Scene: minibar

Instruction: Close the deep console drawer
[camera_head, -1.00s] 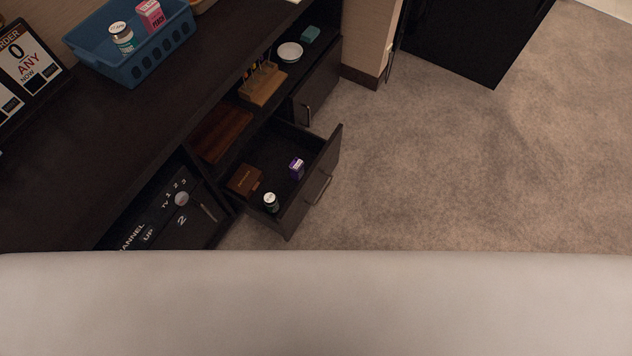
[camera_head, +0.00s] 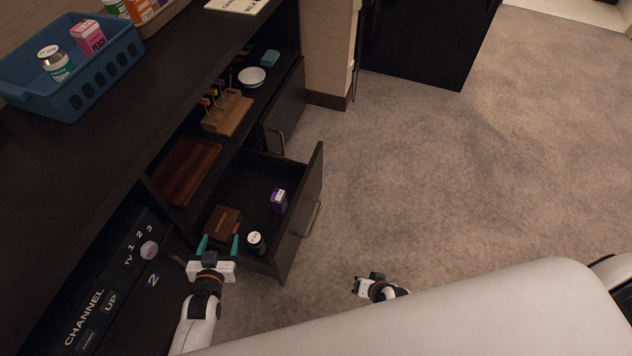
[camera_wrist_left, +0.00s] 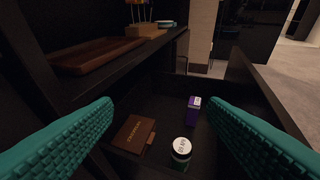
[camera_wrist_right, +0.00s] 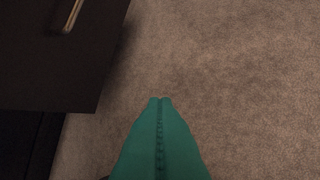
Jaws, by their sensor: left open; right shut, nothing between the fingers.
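The deep console drawer (camera_head: 301,215) is pulled out from the dark console, its front standing over the carpet with a metal handle (camera_head: 312,218). Inside it are a brown box (camera_head: 224,223), a purple box (camera_head: 278,201) and a small jar with a white lid (camera_head: 256,243). My left gripper (camera_head: 219,243) is open and empty at the drawer's near side, by the brown box; in the left wrist view its fingers frame the drawer's inside. My right gripper (camera_wrist_right: 160,100) is shut and empty over the carpet, with the drawer front and handle at the upper left of the right wrist view.
A closed-looking cabinet front (camera_head: 284,118) lies beyond the drawer. A shelf above holds a wooden tray (camera_head: 187,170), a wooden stand (camera_head: 227,112) and a white bowl (camera_head: 251,76). A blue basket (camera_head: 75,68) stands on the counter. Carpet to the right is free.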

